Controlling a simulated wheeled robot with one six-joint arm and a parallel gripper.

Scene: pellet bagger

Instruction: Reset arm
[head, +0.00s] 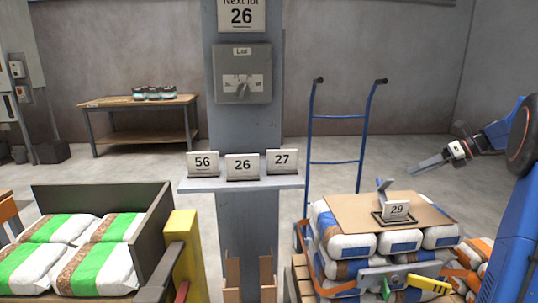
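My gripper (428,164) is at the right, on the end of my blue arm, which comes in from the right edge. It points left above the loaded pallet and touches nothing that I can see. Its grey fingers show as one bar from the side, so I cannot tell whether they are open or shut. No object shows in it. Below it, a card marked 29 (396,210) stands in a dark holder on a cardboard sheet (350,212).
Strapped bags (350,245) sit under the cardboard, before a blue hand truck (312,130). A grey column carries a lot switch box (242,75) and a shelf (240,184) with cards 56, 26 and 27. A bin (153,225) of green-white bags stands left; a table (140,101) stands behind.

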